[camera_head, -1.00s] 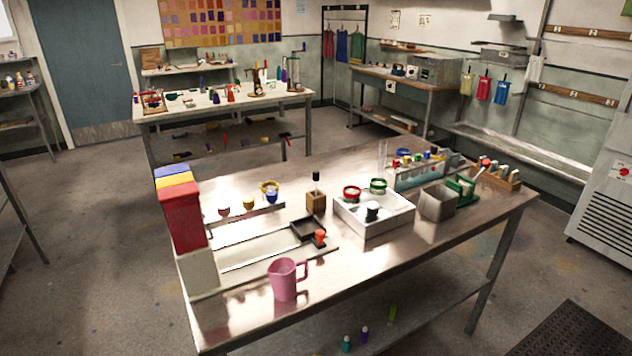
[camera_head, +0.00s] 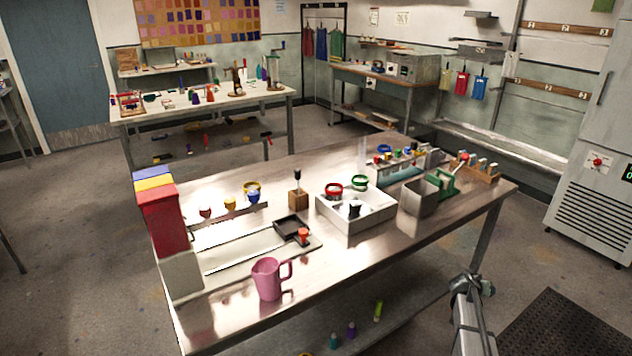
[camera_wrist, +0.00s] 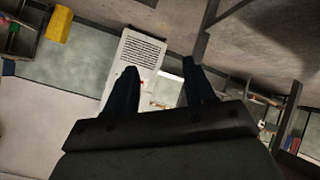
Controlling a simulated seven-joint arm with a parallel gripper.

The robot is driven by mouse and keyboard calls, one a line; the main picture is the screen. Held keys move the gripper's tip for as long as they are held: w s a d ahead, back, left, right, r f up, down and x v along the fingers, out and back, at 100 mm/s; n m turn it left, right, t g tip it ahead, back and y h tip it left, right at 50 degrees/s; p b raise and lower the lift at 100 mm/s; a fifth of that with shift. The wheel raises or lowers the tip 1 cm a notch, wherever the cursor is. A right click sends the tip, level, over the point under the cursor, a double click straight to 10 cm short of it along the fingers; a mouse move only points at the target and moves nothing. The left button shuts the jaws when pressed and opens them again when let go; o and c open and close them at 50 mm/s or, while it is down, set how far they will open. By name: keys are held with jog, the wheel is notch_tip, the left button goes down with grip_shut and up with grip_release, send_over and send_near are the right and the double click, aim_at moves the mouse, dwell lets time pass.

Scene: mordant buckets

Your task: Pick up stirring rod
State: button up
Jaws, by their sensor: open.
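I cannot pick out the stirring rod for certain. A thin, clear upright piece (camera_head: 362,155) stands near the rack at the back of the steel table (camera_head: 330,278); I cannot tell whether it is a rod or a glass cylinder. A dark-topped tool stands upright in a small wooden block (camera_head: 298,200). My gripper (camera_wrist: 160,82) shows in the wrist view with its two dark fingers apart and nothing between them. The wrist view looks across the room, with a white cabinet (camera_wrist: 140,50) beyond the fingers. Part of my arm shows at the lower right of the head view.
On the table stand a pink jug (camera_head: 267,279), a white tub (camera_head: 352,221), a grey bin (camera_head: 416,197), a bottle rack (camera_head: 400,174) and stacked red, yellow and blue boxes (camera_head: 163,222). A dark floor mat (camera_head: 555,332) lies at the lower right.

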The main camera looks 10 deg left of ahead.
jog(key=w+d+r+t+h, duration=0.1)
jog(key=w+d+r+t, duration=0.1)
jog(key=w+r, duration=0.45)
jog(key=w+d+r+t, duration=0.1)
jog(key=w+d+r, duration=0.15)
jog(key=r, duration=0.65)
jog(key=w+d+r+t+h, duration=0.1)
jog(key=w+r+t, duration=0.1)
jog(key=w+r, duration=0.5)
jog(key=w+a+r+n+y, duration=0.1)
jog(key=w+a+r, duration=0.4)
jog(key=a+r, duration=0.35)
jog(key=w+a+r+n+y, duration=0.1)
jog(key=w+a+r, duration=0.5)
jog(key=a, duration=0.4)
jog(key=n+g+y, duration=0.5)
jog(key=g+y, duration=0.3)
jog(key=y, duration=0.1)
send_near(298, 178)
jog(key=x, duration=0.6)
jog(key=shift+w+a, duration=0.25)
jog(key=shift+w, duration=0.05)
jog(key=shift+x, duration=2.65)
jog(key=shift+d, duration=0.15)
